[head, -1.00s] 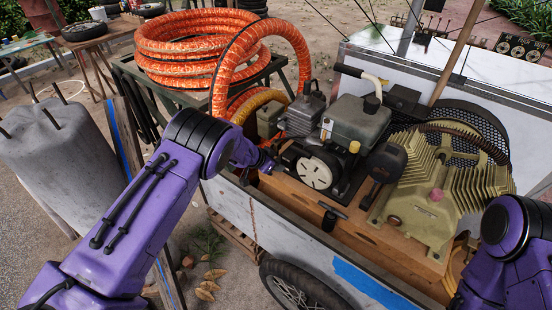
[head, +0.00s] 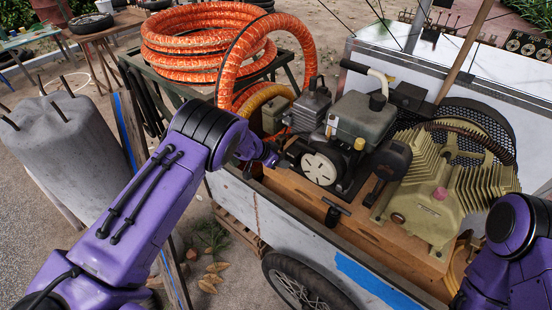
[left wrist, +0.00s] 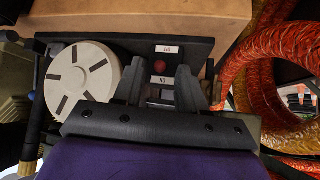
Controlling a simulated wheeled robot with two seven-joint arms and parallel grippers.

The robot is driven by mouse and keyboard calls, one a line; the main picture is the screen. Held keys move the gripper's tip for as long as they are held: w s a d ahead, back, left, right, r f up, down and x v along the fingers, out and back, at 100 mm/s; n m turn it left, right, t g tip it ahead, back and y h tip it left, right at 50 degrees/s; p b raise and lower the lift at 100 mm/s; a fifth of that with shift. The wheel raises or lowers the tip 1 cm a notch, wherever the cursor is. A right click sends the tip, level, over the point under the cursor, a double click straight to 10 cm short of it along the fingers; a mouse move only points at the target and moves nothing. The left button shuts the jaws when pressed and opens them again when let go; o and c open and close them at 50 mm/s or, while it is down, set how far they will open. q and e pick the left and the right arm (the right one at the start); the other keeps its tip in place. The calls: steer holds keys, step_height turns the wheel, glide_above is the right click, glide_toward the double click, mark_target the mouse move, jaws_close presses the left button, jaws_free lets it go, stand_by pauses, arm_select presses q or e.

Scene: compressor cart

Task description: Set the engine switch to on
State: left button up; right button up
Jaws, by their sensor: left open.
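The engine (head: 357,122) sits on the cart, with a round white slotted starter cover (head: 320,168) on its front. In the left wrist view this cover (left wrist: 82,78) is left of a dark panel. On the panel is a small red engine switch (left wrist: 160,67) between two white labels, the lower one reading ON upside down. Which way the switch is set is too small to tell. My left gripper (left wrist: 159,78) is open and empty, its fingers on either side of the switch area; contact cannot be told. In the head view it (head: 279,160) is beside the cover. My right gripper is out of view.
A ribbed compressor (head: 445,195) stands right of the engine on the wooden bed (head: 370,230). Coiled orange hose (head: 205,50) lies on a stand behind left.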

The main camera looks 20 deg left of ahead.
arm_select(q)
steer(key=b+v, duration=0.1)
steer(key=v, duration=0.8)
steer(key=shift+s+a+r, duration=0.15)
steer(key=shift+s+r, duration=0.05)
steer(key=shift+r, duration=0.05)
steer(key=s+a+f+n+t+y+b, duration=0.35)
steer(key=s+f+n, duration=0.55)
steer(key=s+f, duration=0.5)
steer(key=s+a+f+n+g+y+b, duration=0.1)
steer(key=s+f, duration=0.4)
steer(key=s, duration=0.8)
steer(key=s+a+f+n+g+y+b, duration=0.1)
steer(key=s+f+g, duration=0.5)
steer(key=s, duration=0.8)
steer(key=n+y+b, duration=0.1)
steer(key=n+y, duration=0.1)
steer(key=y, duration=0.1)
steer(key=shift+a+f+n, duration=0.15)
steer(key=shift+f+n, duration=0.1)
steer(key=shift+n, duration=0.15)
